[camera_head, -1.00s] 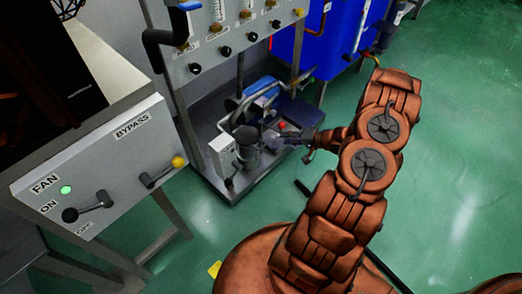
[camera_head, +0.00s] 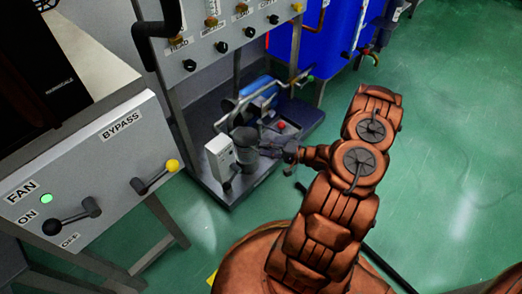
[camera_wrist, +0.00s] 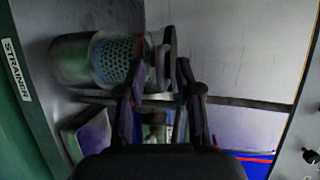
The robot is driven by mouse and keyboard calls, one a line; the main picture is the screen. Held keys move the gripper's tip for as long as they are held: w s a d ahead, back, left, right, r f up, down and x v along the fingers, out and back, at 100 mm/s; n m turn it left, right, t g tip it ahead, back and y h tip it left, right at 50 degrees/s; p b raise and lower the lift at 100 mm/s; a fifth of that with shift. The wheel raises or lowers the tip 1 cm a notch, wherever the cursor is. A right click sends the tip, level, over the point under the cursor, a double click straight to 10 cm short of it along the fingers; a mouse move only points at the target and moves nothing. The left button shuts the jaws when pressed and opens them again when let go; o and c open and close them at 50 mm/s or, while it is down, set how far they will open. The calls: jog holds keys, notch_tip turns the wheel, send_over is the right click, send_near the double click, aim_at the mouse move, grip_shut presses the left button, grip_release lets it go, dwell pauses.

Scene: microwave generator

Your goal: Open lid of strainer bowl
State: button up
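The strainer bowl (camera_wrist: 75,60) is a grey metal cylinder with a perforated basket part (camera_wrist: 115,58), lying sideways in the wrist view, at upper left. A dark upright disc-like piece at its right end, which looks like the lid (camera_wrist: 168,58), lies just beyond my fingertips. In the head view the strainer bowl (camera_head: 244,147) is a small dark cylinder on the low rack. My gripper (camera_wrist: 158,75) has its two dark fingers apart with a gap between them. In the head view my gripper (camera_head: 287,152) is just right of the bowl. Contact with the lid cannot be told.
A grey control box (camera_head: 220,156) stands left of the bowl. Pipes (camera_head: 240,102) and a blue pump area (camera_head: 285,122) are behind it. A "STRAINER" label (camera_wrist: 16,70) is at the wrist view's left. Green floor (camera_head: 450,150) is open at right.

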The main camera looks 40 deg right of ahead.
jog(key=shift+x, duration=1)
grip_shut()
jog(key=shift+s+f, duration=0.1)
jog(key=shift+f, duration=0.05)
